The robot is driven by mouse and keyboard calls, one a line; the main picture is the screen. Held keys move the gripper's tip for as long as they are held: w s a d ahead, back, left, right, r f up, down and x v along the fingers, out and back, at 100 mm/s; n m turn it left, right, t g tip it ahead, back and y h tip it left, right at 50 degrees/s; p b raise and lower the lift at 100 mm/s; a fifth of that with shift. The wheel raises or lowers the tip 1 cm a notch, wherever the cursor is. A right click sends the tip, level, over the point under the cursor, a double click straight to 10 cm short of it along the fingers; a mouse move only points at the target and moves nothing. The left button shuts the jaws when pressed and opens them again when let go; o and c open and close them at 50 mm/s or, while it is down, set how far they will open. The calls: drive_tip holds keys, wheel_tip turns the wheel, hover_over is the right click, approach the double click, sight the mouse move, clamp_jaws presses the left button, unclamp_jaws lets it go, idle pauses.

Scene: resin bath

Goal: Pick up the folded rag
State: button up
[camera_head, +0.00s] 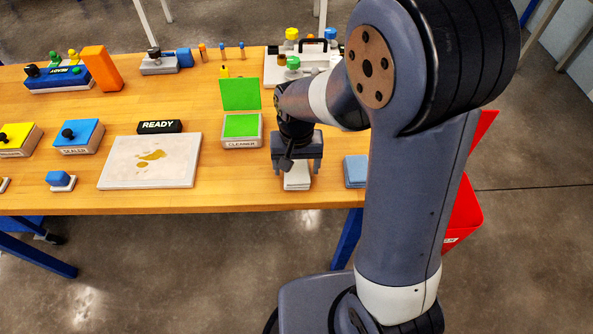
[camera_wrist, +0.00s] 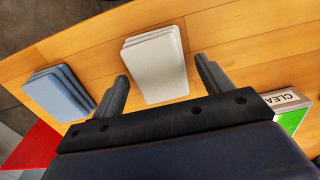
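A white folded rag (camera_head: 297,183), in stacked layers, lies flat near the front edge of the wooden table. It also shows in the wrist view (camera_wrist: 157,66). A blue folded stack (camera_head: 356,171) lies to its right, partly hidden by my arm; in the wrist view it is at left (camera_wrist: 60,93). My gripper (camera_head: 297,168) points down at the white rag. In the wrist view its fingers (camera_wrist: 161,72) are spread apart, one toward each side of the white rag, with a gap visible on both sides. I cannot tell the exact height.
A green-lidded CLEANER box (camera_head: 242,144) stands just left of my gripper. A white tray with yellow-brown stains (camera_head: 120,182) lies farther left, with a READY sign (camera_head: 159,127) behind it. A red bin (camera_head: 462,218) is beyond the table's right end.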

sight(297, 169)
drive_tip(key=c, duration=0.9)
drive_tip(key=shift+r, duration=0.1)
wheel_tip(297, 169, up, 10)
drive_tip(key=shift+f, duration=0.1)
